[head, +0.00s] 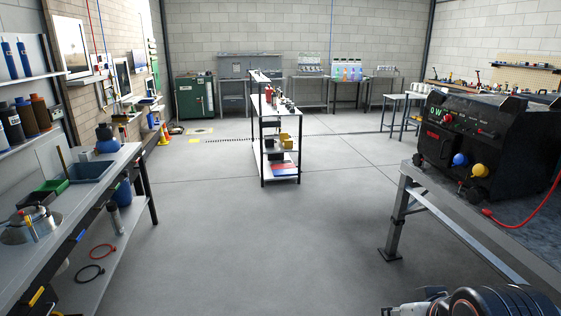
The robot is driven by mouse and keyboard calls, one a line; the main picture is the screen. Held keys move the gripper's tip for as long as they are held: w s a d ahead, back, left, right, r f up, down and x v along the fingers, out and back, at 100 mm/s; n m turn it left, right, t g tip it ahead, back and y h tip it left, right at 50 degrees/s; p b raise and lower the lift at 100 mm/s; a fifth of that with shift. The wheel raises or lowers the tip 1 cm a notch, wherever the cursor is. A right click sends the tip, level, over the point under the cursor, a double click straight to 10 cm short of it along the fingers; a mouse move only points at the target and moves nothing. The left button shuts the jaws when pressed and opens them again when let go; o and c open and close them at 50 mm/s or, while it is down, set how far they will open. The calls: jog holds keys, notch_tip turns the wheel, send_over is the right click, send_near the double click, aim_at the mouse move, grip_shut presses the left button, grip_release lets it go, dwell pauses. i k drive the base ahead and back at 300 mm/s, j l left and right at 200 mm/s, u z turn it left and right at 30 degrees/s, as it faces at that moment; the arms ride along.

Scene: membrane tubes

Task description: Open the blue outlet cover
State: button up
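The blue outlet cover (460,160) is a small round blue cap on the lower front of a black machine (505,140) at the right. It looks shut over its outlet, though it is small in view. A yellow cover (480,171) sits just right of it. My gripper (425,303) shows only in part at the bottom edge, below and apart from the machine. Its fingertips are cut off or too unclear to tell whether they are open.
The machine stands on a grey metal table (440,195) at the right. A cluttered workbench (100,180) lines the left. A shelf cart (280,150) stands mid-room. The floor between is clear.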

aim_at(458, 159)
jog(key=i, duration=4.3)
jog(key=i+u, duration=0.1)
jog(key=i, duration=2)
jog(key=i+l+u, duration=0.15)
jog(key=i, duration=0.3)
jog(key=i+l+u, duration=0.15)
jog(key=i, duration=0.3)
jog(key=j, duration=0.05)
